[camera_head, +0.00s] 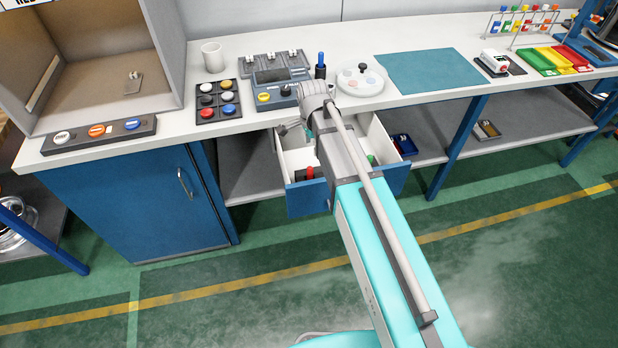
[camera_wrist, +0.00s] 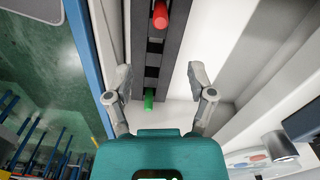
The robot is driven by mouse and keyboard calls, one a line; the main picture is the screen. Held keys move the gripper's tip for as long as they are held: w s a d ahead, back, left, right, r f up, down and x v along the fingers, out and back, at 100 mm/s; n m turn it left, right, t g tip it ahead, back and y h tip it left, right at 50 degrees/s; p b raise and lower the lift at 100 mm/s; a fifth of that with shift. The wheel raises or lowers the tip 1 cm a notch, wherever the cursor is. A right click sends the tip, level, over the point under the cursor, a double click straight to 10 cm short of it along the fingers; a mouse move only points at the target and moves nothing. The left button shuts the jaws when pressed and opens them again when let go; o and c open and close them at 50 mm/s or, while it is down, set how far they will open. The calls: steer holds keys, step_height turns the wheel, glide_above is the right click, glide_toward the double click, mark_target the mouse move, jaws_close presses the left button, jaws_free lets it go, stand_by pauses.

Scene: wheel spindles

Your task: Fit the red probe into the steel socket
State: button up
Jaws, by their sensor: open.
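The red probe (camera_wrist: 160,15) is in a dark rack inside the open drawer (camera_head: 308,199), at the top of the wrist view. It also shows as a red piece in the head view (camera_head: 309,172). My gripper (camera_wrist: 158,72) is open and empty over the drawer, with its fingers apart around the line of the rack. The red probe is beyond the fingertips. In the head view my gripper is mostly hidden by my arm. A steel cylinder (camera_wrist: 280,146), apparently the steel socket, stands at the lower right of the wrist view; I cannot make it out in the head view.
A green probe (camera_wrist: 150,101) is in the same rack, between the fingers. The drawer's walls and the bench edge are close around my gripper. On the bench are a grey console (camera_head: 280,92), a blue-topped tool (camera_head: 320,64) and a round white plate (camera_head: 375,86).

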mark_target(310, 174)
steer(key=shift+f, duration=0.15)
step_height(310, 174, down, 8)
steer(key=b, duration=0.8)
steer(key=shift+f+b, duration=0.2)
steer(key=shift+b, duration=0.1)
steer(key=shift+s+a+f+b, duration=0.1)
steer(key=shift+f+b, duration=1.2)
steer(key=shift+b, duration=0.05)
steer(key=shift+a+f+b, duration=0.1)
steer(key=shift+f+b, duration=1.2)
jaws_close()
